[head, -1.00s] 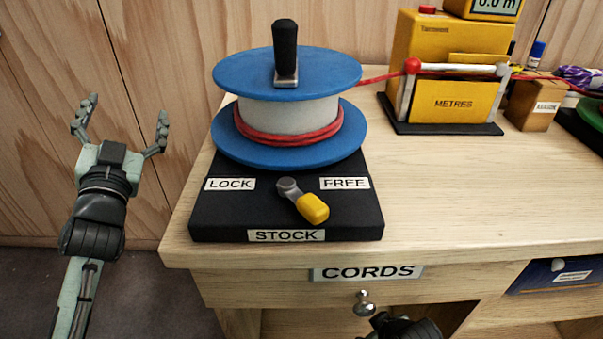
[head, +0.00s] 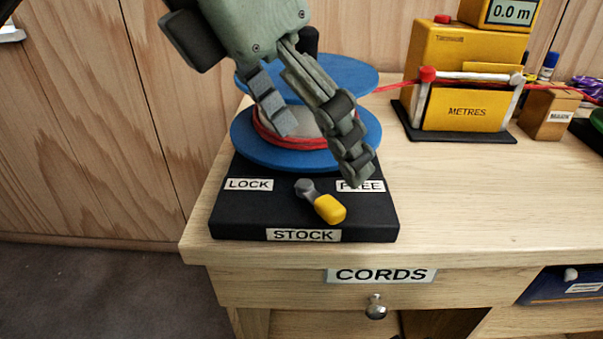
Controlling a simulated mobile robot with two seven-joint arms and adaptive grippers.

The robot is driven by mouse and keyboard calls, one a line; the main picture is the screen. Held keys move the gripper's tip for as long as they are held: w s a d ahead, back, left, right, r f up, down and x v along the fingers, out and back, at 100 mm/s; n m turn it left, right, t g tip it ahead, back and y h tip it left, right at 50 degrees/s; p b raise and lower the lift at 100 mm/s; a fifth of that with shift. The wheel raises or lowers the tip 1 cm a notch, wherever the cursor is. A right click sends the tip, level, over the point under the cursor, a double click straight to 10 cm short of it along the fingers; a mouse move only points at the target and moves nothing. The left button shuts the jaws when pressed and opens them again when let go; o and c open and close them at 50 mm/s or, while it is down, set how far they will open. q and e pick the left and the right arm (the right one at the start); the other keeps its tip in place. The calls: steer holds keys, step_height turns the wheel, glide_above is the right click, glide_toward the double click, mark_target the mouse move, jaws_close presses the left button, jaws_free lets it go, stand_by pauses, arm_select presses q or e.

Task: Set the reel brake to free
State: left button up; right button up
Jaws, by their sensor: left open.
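The reel brake is a small grey lever with a yellow grip (head: 329,208) on the black base (head: 245,215) of the reel. The lever points down and to the right, on the side of the FREE label (head: 374,186). The LOCK label (head: 248,184) is on the left. The blue reel (head: 353,80) with red cord stands behind the lever. My left gripper (head: 318,155) is open and empty, fingers pointing down, above and behind the lever. It hides part of the reel and part of the FREE label. My right gripper is not in view.
A yellow meter (head: 455,60) reading 0.0 m stands at the back right, with the red cord running to it. A small wooden block (head: 548,114) is beside it. The bench top (head: 470,190) to the right of the base is clear.

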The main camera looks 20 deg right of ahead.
mark_target(314, 202)
arm_select(q)
steer(key=shift+t+y, duration=0.5)
steer(key=f, duration=0.2)
steer(key=w+f, duration=0.1)
steer(key=f, duration=0.2)
steer(key=w+d+f, duration=0.1)
steer(key=f, duration=0.1)
steer(key=shift+f, duration=0.15)
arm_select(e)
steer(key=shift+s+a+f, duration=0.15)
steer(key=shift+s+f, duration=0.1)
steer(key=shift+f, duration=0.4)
arm_select(q)
steer(key=c, duration=1.2)
steer(key=shift+o, duration=0.2)
steer(key=shift+d+f, duration=0.1)
steer(key=n+b, duration=0.1)
steer(key=b, duration=0.1)
steer(key=n+b, duration=0.1)
steer(key=shift+w+d+t+b, duration=0.1)
steer(key=shift+d+t+b, duration=0.1)
steer(key=shift+t+b, duration=0.15)
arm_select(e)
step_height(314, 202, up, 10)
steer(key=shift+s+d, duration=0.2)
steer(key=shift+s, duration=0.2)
